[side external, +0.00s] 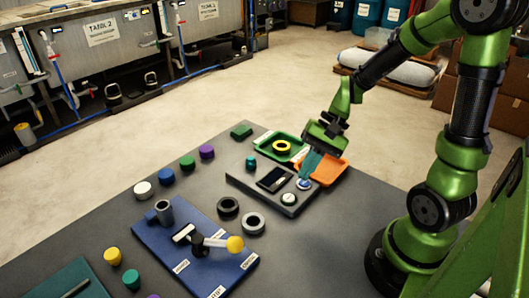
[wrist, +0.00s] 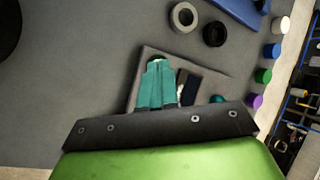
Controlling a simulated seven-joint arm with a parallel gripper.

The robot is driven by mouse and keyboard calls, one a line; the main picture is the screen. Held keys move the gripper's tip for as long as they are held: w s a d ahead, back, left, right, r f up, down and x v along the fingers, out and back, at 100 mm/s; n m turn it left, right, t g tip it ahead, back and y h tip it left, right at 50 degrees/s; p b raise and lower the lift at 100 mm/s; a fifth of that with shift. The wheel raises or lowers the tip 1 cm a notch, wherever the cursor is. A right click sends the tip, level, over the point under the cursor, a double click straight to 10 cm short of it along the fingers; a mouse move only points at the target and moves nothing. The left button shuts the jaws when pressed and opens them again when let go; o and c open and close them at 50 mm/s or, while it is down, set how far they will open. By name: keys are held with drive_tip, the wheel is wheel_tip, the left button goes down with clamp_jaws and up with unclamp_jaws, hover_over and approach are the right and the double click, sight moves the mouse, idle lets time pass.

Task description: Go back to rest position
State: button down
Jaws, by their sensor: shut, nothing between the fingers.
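My gripper (side external: 309,168) is shut and empty, with its teal fingers pointing down over the right end of the dark grey panel (side external: 240,182). The fingertips are close to a blue-white button (side external: 304,184); I cannot tell whether they touch it. A pale button (side external: 288,199) and a dark slot or screen (side external: 274,180) are beside it on the panel. In the wrist view the teal fingers (wrist: 157,82) lie together in front of the panel (wrist: 147,58) and hide part of it.
A green tray (side external: 298,137) with a yellow ring and an orange tray (side external: 330,170) lie behind the panel. A blue board (side external: 160,242) with a yellow-knobbed lever (side external: 235,244) is at front left. Air above the table is clear.

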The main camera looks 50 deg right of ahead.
drive_tip(key=s+a+r+n+t+h, duration=0.2)
drive_tip(key=r+n, duration=0.1)
drive_tip(key=r, duration=0.4)
drive_tip(key=s+a+r+n+t+h, duration=0.2)
drive_tip(key=r+n+t, duration=0.1)
drive_tip(key=r, duration=0.4)
drive_tip(key=shift+a+n, duration=0.3)
drive_tip(key=shift+n, duration=0.4)
